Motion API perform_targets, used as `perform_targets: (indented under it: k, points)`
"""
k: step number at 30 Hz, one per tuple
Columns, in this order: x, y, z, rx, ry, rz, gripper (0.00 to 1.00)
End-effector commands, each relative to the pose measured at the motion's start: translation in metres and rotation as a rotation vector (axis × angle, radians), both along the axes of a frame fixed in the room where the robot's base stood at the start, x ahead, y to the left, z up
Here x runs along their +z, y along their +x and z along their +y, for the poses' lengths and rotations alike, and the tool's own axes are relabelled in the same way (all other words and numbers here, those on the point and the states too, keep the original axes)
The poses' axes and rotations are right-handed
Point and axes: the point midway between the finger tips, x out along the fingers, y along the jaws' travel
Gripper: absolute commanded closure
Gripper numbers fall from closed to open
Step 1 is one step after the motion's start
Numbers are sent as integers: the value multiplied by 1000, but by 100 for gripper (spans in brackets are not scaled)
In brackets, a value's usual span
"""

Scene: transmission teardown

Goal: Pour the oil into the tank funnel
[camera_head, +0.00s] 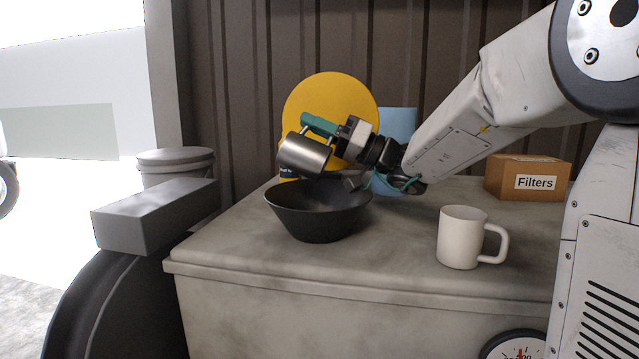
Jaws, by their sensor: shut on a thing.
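My gripper (334,143) is shut on a shiny metal cup (303,155), which is held tilted in the air over the far left part of a wide black bowl-shaped vessel (318,217). This vessel may be the tank funnel; I cannot tell for certain. It stands upright on the bench, narrower at its base. The cup is above its rim and seems apart from it. The cup's inside is hidden, and I see no oil or stream. A green part (318,124) sits at the gripper, above the cup.
On the bench (390,255) stand a white mug (459,238) at front right and a Filters box (530,176) at back right. A yellow disc (330,95) and a blue object (398,124) stand behind. A grey lidded bin (176,163) is left.

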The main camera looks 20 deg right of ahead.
Motion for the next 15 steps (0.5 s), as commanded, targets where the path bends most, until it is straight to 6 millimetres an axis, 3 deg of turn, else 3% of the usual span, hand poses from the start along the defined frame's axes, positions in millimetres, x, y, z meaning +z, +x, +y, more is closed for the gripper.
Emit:
perform_targets:
  k: [12, 15]
  points:
    - [-12, 23, 39, -3, -382, 221, 100]
    - [-7, 27, 45, -2, -454, 264, 100]
